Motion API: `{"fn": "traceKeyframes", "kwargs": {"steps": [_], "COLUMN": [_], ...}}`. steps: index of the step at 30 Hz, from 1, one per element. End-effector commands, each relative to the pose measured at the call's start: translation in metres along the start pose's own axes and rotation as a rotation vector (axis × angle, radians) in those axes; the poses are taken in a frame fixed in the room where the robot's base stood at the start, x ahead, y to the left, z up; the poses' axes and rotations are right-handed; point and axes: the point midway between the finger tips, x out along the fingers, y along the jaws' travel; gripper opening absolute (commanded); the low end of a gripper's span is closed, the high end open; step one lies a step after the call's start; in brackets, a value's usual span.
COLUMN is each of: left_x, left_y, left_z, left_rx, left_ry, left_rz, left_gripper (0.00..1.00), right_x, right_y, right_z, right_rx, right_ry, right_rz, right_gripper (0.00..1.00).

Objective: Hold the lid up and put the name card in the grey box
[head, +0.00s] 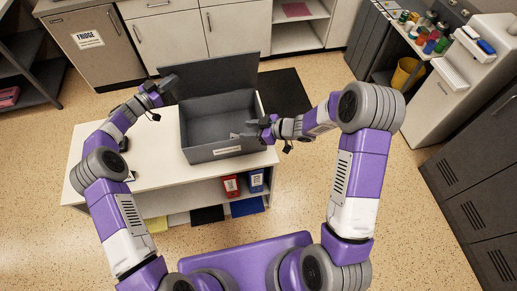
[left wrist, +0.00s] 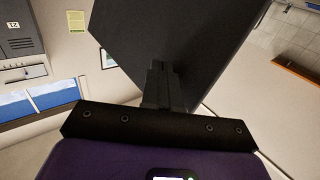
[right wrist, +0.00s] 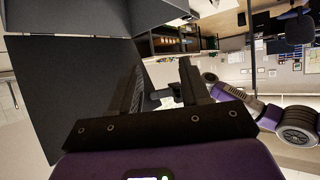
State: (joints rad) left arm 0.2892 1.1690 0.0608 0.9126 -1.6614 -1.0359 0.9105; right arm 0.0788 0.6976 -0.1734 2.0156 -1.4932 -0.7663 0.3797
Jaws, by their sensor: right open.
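The grey box (head: 208,128) stands on the white table with a label on its front. Its lid (head: 215,74) stands raised at the back; it also shows in the left wrist view (left wrist: 185,40) and the right wrist view (right wrist: 75,85). My left gripper (head: 166,84) is at the lid's left edge, its fingers close together on it. My right gripper (head: 247,133) is over the box's right side, fingers apart in the right wrist view (right wrist: 160,85). A small pale piece at its tips in the head view may be the name card; I cannot tell surely.
A dark mat (head: 285,90) lies on the floor behind. Cabinets line the back and right.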

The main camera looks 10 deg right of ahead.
Motion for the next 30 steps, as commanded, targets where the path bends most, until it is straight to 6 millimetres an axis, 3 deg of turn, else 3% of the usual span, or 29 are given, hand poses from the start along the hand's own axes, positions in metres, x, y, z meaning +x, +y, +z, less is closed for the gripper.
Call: {"fn": "traceKeyframes", "kwargs": {"steps": [21,30], "left_x": [0.0,0.0], "left_y": [0.0,0.0], "left_z": [0.0,0.0], "left_rx": [0.0,0.0], "left_ry": [0.0,0.0], "left_rz": [0.0,0.0], "left_gripper": [0.0,0.0], "right_x": [-0.041,-0.048], "right_y": [-0.055,-0.064], "right_z": [0.023,0.026], "right_rx": [0.001,0.0], "right_ry": [0.0,0.0], "right_rz": [0.0,0.0], "right_gripper": [0.46,0.46]}}
